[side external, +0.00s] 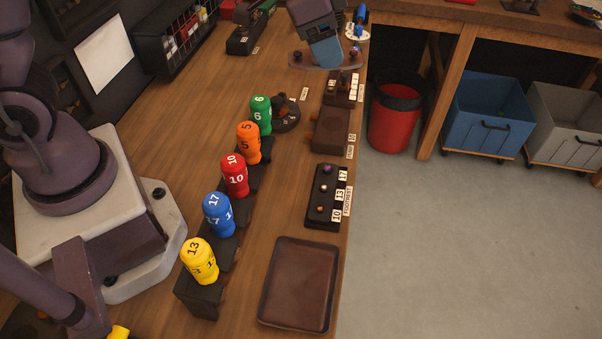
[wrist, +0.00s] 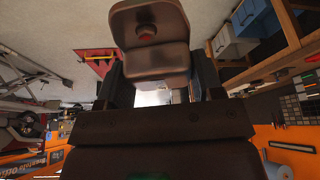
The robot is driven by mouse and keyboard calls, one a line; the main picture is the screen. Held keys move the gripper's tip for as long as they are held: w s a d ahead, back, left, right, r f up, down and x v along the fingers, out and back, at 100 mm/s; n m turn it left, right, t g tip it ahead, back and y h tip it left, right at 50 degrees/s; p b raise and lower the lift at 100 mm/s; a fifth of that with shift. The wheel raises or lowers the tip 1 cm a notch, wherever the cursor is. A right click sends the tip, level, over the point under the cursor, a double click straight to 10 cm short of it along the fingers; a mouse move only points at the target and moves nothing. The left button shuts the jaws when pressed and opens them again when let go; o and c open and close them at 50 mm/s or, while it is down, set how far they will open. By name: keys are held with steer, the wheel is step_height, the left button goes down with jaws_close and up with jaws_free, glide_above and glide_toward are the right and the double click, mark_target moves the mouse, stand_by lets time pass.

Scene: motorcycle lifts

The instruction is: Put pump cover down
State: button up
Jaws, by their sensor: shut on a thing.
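In the wrist view my gripper (wrist: 160,88) has its two dark fingers on either side of a brown, metallic-looking part, which I take to be the pump cover (wrist: 155,62). The part has a rounded plate with a reddish-brown knob in its middle and a thicker lower body. The fingers are shut on it, and it is held up with the floor showing behind it. The faces against the fingers are hidden.
An empty brown tray (side external: 266,295) lies at the bench's near right edge. Several coloured, numbered tools in holders, such as the yellow one (side external: 199,262), stand in a row left of it. A black labelled rack (side external: 312,213) lies beyond. A red bin (side external: 394,125) stands on the floor.

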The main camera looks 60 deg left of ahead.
steer(key=s+d+f+m+g+h, duration=0.2)
steer(key=s+d+f+m, duration=0.55)
steer(key=d+f, duration=0.2)
steer(key=m+g+y, duration=0.1)
steer(key=m+g, duration=0.4)
steer(key=m, duration=0.8)
glide_above(299, 294)
steer(key=f, duration=0.6)
steer(key=w+a+f, duration=0.1)
steer(key=f, duration=0.3)
steer(key=shift+f, duration=2.35)
steer(key=shift+f, duration=0.1)
steer(key=o, duration=0.8)
steer(key=shift+o, duration=0.2)
